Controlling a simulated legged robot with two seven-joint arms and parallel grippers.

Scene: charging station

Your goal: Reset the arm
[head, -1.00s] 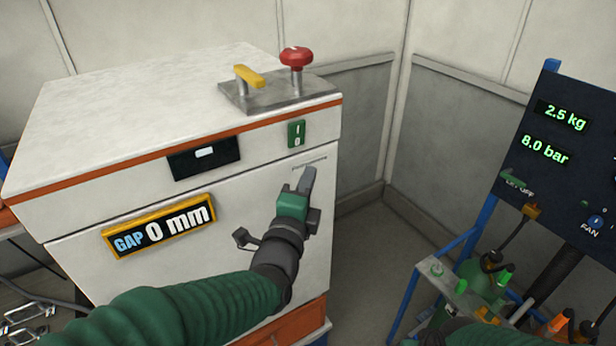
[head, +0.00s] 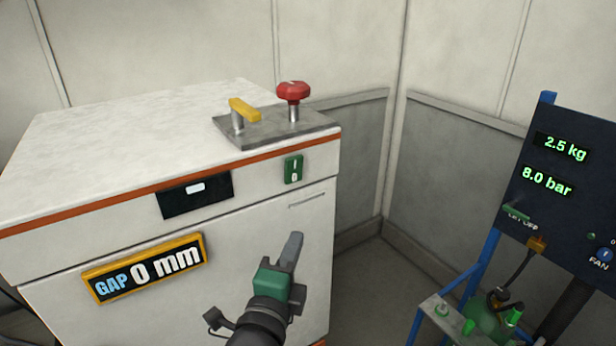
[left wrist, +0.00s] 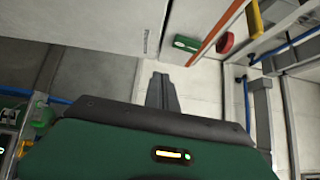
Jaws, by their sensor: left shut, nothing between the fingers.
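My left gripper (head: 291,250) is in front of the white cabinet (head: 75,262), near the lower right of its front face, with its fingers pointing up. Its fingers are shut with nothing between them. In the left wrist view the closed fingers (left wrist: 161,92) point toward the cabinet's edge and the pale wall. The gripper appears apart from the cabinet. My right gripper does not show.
The cabinet carries a "GAP 0 mm" display (head: 146,268), a green switch (head: 293,169), a yellow lever (head: 244,109) and a red knob (head: 293,93). A dark panel (head: 570,190) reading 2.5 kg and 8.0 bar stands at right. Floor between them is clear.

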